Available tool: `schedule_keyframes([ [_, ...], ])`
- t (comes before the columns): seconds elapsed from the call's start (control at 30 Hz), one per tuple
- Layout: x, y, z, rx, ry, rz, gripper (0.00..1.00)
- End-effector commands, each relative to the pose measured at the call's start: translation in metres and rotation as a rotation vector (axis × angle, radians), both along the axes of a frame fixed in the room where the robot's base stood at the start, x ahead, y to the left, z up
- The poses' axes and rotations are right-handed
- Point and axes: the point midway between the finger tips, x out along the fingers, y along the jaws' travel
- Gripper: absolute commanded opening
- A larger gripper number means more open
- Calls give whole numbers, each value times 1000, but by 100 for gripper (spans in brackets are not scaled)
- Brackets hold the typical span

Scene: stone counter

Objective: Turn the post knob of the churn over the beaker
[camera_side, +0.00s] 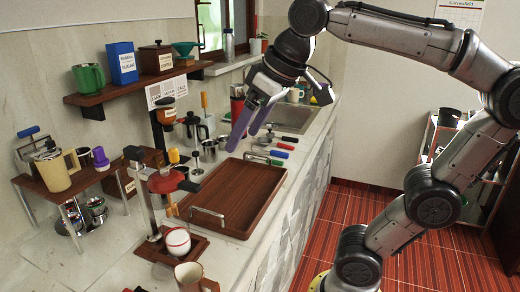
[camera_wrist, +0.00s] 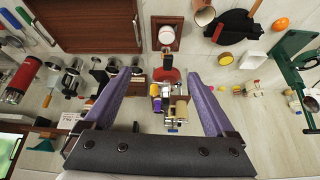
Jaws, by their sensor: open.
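What looks like the churn is a stand with an upright metal post (camera_side: 146,200), a red arm (camera_side: 166,182) and a wooden base (camera_side: 152,250) at the counter's front left. My gripper (camera_side: 244,141) is open and empty, with purple fingers pointing down, high and to the right of the stand. In the wrist view, the red part (camera_wrist: 166,74) appears between the fingers.
A brown tray (camera_side: 262,190) with metal handles lies right of the stand. A small raised rack (camera_side: 118,172) with pots stands left. A wall shelf (camera_side: 130,86) holds a green mug and boxes. A brown mug (camera_side: 190,276) is in front.

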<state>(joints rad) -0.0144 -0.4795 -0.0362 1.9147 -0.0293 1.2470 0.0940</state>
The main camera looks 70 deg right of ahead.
Motion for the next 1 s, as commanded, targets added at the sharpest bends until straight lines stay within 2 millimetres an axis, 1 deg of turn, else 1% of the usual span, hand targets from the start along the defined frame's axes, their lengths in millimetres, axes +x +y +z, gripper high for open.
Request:
schedule_keyframes([
  [0.03,-6,0,-7,0,1,2,90],
  [0.1,-12,0,-15,-1,0,5,90],
  [0.3,-22,0,-31,-1,0,10,90],
  [0.5,-26,0,-35,-1,0,11,90],
  [0.9,-27,0,-34,-2,-8,11,90],
  [0.97,-34,0,-41,-1,-1,10,90],
  [1.0,-41,0,-50,0,7,10,90],
])
